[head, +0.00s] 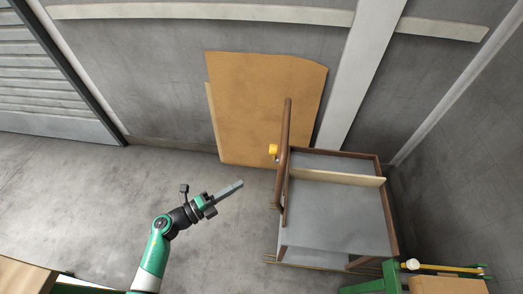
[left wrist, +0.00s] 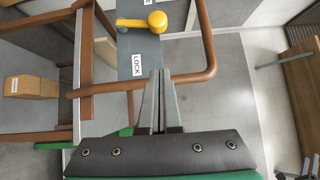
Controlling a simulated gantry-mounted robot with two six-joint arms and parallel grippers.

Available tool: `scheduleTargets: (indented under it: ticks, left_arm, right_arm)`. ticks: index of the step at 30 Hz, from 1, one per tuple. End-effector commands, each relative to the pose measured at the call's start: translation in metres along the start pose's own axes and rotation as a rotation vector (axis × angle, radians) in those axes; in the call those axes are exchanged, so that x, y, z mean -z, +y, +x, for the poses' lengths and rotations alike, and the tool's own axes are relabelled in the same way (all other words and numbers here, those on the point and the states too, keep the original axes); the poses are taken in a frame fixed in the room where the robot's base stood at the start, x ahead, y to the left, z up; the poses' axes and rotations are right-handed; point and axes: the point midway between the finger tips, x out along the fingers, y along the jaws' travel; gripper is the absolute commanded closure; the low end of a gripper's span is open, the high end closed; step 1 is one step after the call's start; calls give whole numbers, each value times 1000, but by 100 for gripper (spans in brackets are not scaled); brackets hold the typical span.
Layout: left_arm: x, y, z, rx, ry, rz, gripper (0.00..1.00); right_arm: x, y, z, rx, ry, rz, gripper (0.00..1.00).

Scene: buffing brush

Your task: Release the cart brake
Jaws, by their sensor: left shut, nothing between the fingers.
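The cart (head: 335,215) has a brown frame and grey decks and stands right of centre in the head view. Its brake lever, a yellow handle with a round knob (left wrist: 157,20), sits on a grey plate (left wrist: 137,42); it also shows as a small yellow spot in the head view (head: 273,149). In the left wrist view a white LOCK label (left wrist: 137,65) is below the lever, and a greenish label (left wrist: 148,2) is cut off above it. My left gripper (head: 241,184) is shut and empty, left of the cart; its fingertips (left wrist: 160,74) appear below the lever, apart from the knob.
The brown handle rail (left wrist: 205,45) curves around the right of the lever in the wrist view. A tan board (head: 260,105) leans on the wall behind the cart. A cardboard box (left wrist: 30,87) shows at the wrist view's left. Bare floor (head: 90,190) lies left of the cart.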

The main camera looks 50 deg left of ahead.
Motion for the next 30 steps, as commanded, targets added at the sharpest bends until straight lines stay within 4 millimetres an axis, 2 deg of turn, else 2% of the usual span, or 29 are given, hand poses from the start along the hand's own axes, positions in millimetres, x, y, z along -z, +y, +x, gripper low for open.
scheduleTargets:
  ticks: [5, 8, 21, 24, 30]
  left_arm:
    - [-1, 1, 5, 3, 3, 3, 100]
    - [-1, 2, 15, 3, 5, 2, 100]
    - [0, 3, 105, 5, 6, 3, 100]
    - [-15, 4, 116, 5, 1, 4, 100]
    - [-29, 1, 129, 4, 0, 2, 100]
  right_arm:
    - [-3, 0, -2, 0, -1, 0, 50]
    - [-6, 0, -6, 0, -1, 0, 50]
    - [-29, 0, -31, 0, -1, 0, 50]
    - [-36, 0, -39, 0, -1, 0, 50]
    - [-41, 0, -44, 0, -1, 0, 50]
